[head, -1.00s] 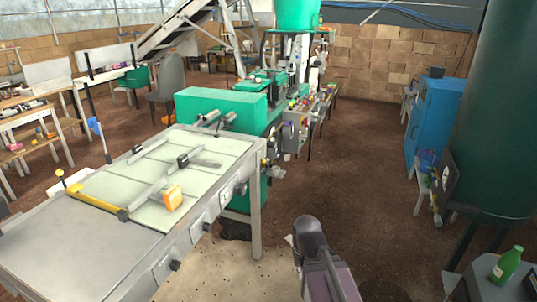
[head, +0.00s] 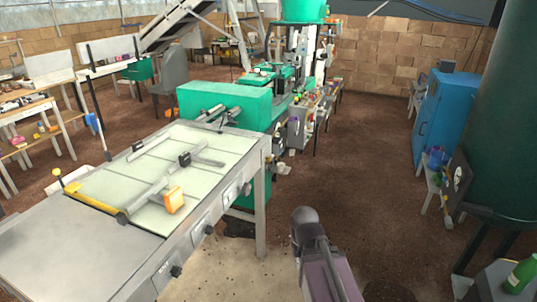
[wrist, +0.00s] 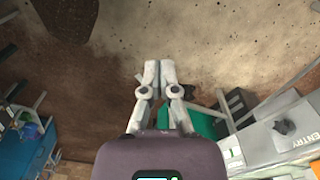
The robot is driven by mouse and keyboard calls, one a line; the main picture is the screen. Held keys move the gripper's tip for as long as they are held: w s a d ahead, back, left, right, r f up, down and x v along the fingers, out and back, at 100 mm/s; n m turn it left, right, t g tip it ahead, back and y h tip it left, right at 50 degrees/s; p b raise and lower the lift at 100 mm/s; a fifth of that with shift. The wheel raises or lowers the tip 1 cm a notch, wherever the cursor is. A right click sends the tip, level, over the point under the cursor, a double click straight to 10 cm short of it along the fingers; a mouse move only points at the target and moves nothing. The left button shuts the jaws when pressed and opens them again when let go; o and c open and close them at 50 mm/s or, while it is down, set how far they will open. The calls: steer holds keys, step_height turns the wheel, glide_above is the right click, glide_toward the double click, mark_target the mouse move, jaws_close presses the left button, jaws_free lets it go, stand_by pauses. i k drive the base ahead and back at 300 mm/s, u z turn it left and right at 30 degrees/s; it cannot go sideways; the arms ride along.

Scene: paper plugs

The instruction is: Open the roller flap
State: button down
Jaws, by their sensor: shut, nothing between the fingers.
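I cannot pick out a roller flap with certainty. A long grey machine table (head: 75,245) runs along the left, with pale panels (head: 140,215) on top. A yellow bar (head: 97,201), an orange block (head: 174,200) and grey bars lie across it. Dark knobs (head: 208,230) sit on its side panels. In the wrist view its side shows at the lower right, with part of a label reading "ENTRY" (wrist: 296,140). My gripper (wrist: 160,66) is shut and empty above the floor, apart from the machine. In the head view only my arm shows at the bottom; the fingers are hidden.
A green machine (head: 225,100) stands behind the table. A blue cabinet (head: 443,120), a large dark green tank (head: 505,130) and a green bottle (head: 522,275) are on the right. The brown floor (head: 365,170) between is open. Workbenches (head: 30,118) stand at the far left.

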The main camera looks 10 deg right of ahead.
mark_target(264, 150)
steer(key=u, duration=0.05)
steer(key=k, duration=0.65)
steer(key=z, duration=0.5)
steer(key=i, duration=1.7)
steer(key=u, duration=0.65)
